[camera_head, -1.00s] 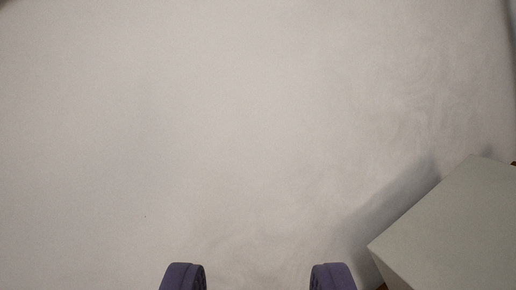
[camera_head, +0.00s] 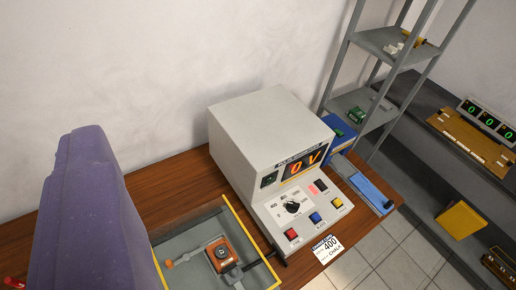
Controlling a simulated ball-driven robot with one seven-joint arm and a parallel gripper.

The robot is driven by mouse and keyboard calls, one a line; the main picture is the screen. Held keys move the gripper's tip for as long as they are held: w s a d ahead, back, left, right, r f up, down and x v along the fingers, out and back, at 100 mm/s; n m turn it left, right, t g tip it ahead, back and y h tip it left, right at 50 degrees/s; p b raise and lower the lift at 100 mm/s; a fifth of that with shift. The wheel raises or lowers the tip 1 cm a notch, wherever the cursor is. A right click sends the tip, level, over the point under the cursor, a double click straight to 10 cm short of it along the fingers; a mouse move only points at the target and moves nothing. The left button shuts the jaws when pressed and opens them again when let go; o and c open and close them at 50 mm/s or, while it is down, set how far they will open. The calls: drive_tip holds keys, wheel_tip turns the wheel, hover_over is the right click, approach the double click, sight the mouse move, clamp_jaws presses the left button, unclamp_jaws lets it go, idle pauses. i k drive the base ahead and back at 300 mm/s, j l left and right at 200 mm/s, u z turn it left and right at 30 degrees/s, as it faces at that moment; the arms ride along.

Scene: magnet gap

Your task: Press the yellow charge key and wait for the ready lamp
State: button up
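The pale grey power unit (camera_head: 262,125) stands on a wooden bench, its display (camera_head: 303,164) reading 0 V in orange. The yellow key (camera_head: 338,203) is at the right end of the key row on its sloped front panel. A blue key (camera_head: 315,218) and a red key (camera_head: 292,234) sit to its left. A black knob (camera_head: 291,207) is above them. A small dark square with a reddish patch (camera_head: 320,186) is above the yellow key; I cannot tell whether it is the ready lamp. A large purple part of mine fills the left; no fingertips show, and nothing touches the keys.
A yellow-edged tray (camera_head: 185,240) with an orange device (camera_head: 222,253) is left of the unit. A white card marked 400 (camera_head: 327,249) is at the bench front. A blue case (camera_head: 371,190) and metal shelf (camera_head: 377,41) are to the right.

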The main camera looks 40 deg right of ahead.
sight(337, 202)
drive_tip(key=z, duration=1.45)
